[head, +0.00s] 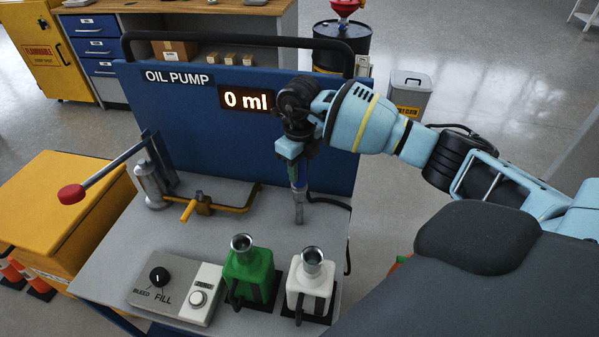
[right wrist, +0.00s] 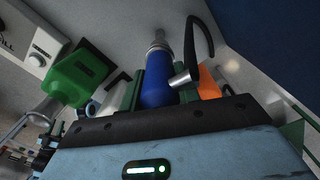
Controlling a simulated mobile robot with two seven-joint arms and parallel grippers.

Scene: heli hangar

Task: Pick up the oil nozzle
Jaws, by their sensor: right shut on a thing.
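The oil nozzle (head: 299,206) hangs nearly upright over the grey bench top, its grey metal spout pointing down. In the right wrist view its blue body (right wrist: 158,82) lies between the finger pads, with a metal side fitting and a black hose beside it. My right gripper (head: 297,176) is shut on the nozzle, in front of the blue pump panel. Whether the spout tip touches the bench is hard to tell. My left gripper is in neither view.
A green jug (head: 249,272) and a white jug (head: 310,283) stand at the bench's front. A control box (head: 165,292) with a knob is left of them. A yellow bent handle (head: 222,207) and a red-knobbed lever (head: 105,177) sit at left. The blue panel (head: 190,130) bounds the back.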

